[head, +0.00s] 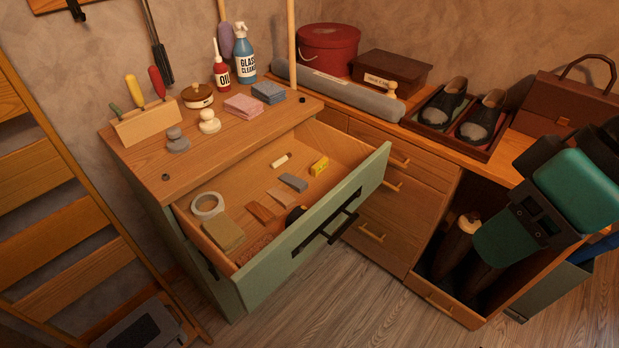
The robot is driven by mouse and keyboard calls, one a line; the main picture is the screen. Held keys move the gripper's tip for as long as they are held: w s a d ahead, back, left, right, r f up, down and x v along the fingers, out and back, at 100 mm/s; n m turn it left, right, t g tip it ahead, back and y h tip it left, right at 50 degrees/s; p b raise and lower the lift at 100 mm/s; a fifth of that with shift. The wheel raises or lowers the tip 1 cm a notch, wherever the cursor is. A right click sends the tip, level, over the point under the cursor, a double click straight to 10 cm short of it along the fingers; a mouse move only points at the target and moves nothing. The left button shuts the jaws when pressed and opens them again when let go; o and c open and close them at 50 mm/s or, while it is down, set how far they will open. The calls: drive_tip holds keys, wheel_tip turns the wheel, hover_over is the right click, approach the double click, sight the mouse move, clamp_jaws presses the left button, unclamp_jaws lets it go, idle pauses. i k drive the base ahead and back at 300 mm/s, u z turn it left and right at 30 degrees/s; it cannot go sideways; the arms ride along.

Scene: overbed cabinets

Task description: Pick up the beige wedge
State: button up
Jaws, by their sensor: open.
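The beige wedge (280,197) appears to be the small, flat, pale tan piece lying in the open drawer (336,194), near its middle. It lies between a brown block (261,212) and a grey block (293,182), apart from my arm. Its exact shape is too small to tell. Teal and dark links of my arm show at the right, in front of the open shoe compartment.
The drawer also holds a white tape ring (207,205), an olive-brown block (223,234), a yellow block (319,166) and a white stick (281,160). Its green front (318,220) rises as a wall. Bottles and cloths (243,105) stand on the cabinet top. Floor in front is clear.

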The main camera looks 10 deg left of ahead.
sight(285, 200)
drive_tip(key=u, duration=0.25)
drive_tip(key=i, duration=1)
drive_tip(key=u, duration=0.55)
